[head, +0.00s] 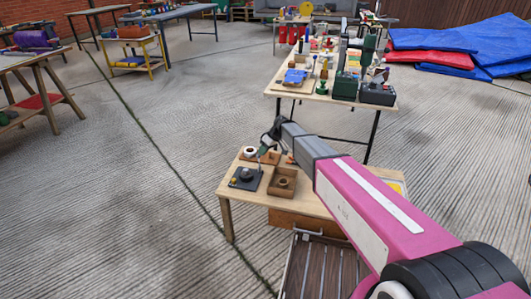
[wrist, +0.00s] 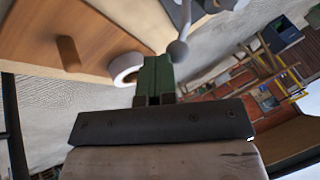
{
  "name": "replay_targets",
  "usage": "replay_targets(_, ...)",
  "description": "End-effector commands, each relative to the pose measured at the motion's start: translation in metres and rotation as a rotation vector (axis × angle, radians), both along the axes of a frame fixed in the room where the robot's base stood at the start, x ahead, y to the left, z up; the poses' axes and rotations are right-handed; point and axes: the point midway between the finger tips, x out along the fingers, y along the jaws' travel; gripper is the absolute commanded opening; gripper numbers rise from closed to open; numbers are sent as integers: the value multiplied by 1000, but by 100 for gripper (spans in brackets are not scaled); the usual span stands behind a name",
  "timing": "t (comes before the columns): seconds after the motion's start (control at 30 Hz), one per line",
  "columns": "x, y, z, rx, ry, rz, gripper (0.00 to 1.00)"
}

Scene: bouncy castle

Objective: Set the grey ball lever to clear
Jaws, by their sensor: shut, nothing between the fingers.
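The grey ball lever (wrist: 178,50) shows in the wrist view as a grey ball on a thin rod, just right of my fingertips. I cannot tell if they touch it. In the head view a dark plate (head: 245,179) with a round grey part and a small yellow knob (head: 234,181) lies on the near small table's left end. My gripper (head: 262,152) is above the plate's far right edge; its green fingers (wrist: 156,72) are shut and empty in the wrist view. No "clear" marking is readable, so the lever's setting cannot be told.
A white ring (wrist: 125,68) is left of my fingers, beside a wooden board with a peg (wrist: 68,52). A wooden box (head: 282,183) stands right of the plate on the small table (head: 310,206). A cluttered table (head: 315,95) is behind.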

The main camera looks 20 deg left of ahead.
Motion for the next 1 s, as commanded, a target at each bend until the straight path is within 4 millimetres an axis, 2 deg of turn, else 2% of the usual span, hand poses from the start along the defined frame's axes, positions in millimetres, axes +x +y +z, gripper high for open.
replay_targets(0.17,1,10,-1,-1,0,140,0)
replay_targets(1.0,-14,-2,0,-1,-1,132,0)
